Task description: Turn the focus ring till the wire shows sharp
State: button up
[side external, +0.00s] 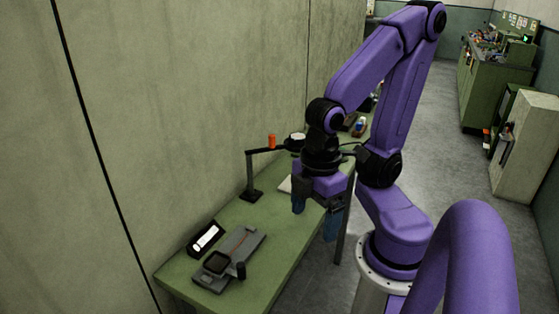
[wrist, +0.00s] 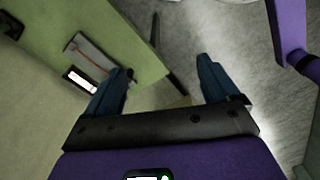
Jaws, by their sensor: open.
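A grey flat device (side external: 245,243) lies on the green table, with a thin reddish line along it that may be the wire. On its near end are a dark square part (side external: 215,263) and a small dark cylinder (side external: 240,270); I cannot tell which carries the focus ring. A small display (side external: 206,238) with a white lit panel stands beside it; its picture is too small to judge sharpness. The display (wrist: 82,80) and device (wrist: 100,58) also show in the wrist view. My gripper (side external: 315,215) is open and empty, apart from the device, its blue fingers (wrist: 164,68) spread.
The wall (side external: 150,120) runs along the table's left side. Bare table lies between stand and device.

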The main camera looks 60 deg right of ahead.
dwell(0.4)
jog(key=w+d+r+m, duration=0.4)
jog(key=w+d+m, duration=0.1)
jog(key=w, duration=0.5)
jog(key=w+d+r+m, duration=0.4)
jog(key=w+d+m, duration=0.15)
jog(key=w, duration=0.45)
notch_tip(320, 180, up, 5)
jog(key=m, duration=0.8)
send_over(298, 136)
notch_tip(298, 136, down, 16)
jog(key=shift+s+a+f, duration=0.1)
jog(key=shift+f, duration=0.05)
jog(key=c, duration=1.1)
